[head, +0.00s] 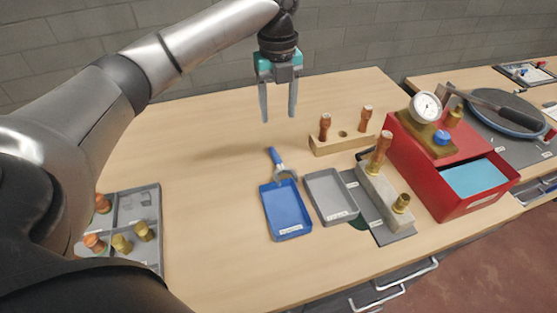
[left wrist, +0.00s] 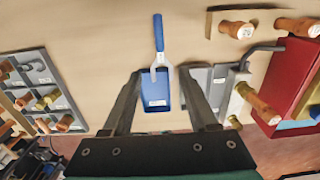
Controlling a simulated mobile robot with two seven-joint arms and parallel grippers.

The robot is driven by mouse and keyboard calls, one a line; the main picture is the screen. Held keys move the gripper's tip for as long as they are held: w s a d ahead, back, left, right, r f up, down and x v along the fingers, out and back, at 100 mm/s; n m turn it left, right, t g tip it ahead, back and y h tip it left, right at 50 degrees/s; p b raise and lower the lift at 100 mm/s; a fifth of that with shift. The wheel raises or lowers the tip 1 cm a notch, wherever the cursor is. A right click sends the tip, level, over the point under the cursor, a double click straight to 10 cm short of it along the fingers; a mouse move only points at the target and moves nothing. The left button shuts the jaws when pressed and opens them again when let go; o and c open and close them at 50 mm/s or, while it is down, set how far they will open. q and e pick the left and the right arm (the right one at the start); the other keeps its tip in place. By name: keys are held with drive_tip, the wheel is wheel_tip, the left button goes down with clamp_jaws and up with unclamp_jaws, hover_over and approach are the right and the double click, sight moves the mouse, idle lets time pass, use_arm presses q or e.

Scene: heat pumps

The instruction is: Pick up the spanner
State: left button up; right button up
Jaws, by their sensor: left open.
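The spanner (head: 279,165) has a blue handle and a grey open jaw. Its jaw end lies over the top edge of the blue tray (head: 289,230), and its handle sticks out onto the bare table. The spanner also shows in the left wrist view (left wrist: 158,45), above and between the fingers, with its jaw over the blue tray (left wrist: 150,90). My left gripper (head: 279,115) is open and empty, above the table behind the spanner, clear of it. The left gripper also shows in its own wrist view (left wrist: 166,80) with fingers apart. My right gripper is not in view.
A grey tray (head: 331,197) lies right of the blue one. A wooden block with copper pieces (head: 331,148) stands behind it. A red box (head: 440,190) with a gauge (head: 426,106) stands right. A grey compartment tray (head: 153,201) holds fittings at left. The table's left middle is clear.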

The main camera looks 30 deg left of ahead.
use_arm(q)
drive_tip(key=b, duration=0.2)
hover_over(278, 160)
wheel_tip(278, 160, down, 10)
drive_tip(key=shift+r, duration=0.1)
wheel_tip(278, 160, down, 5)
drive_tip(key=shift+f+b, duration=0.1)
drive_tip(key=shift+b, duration=0.35)
clamp_jaws()
idle(0.4)
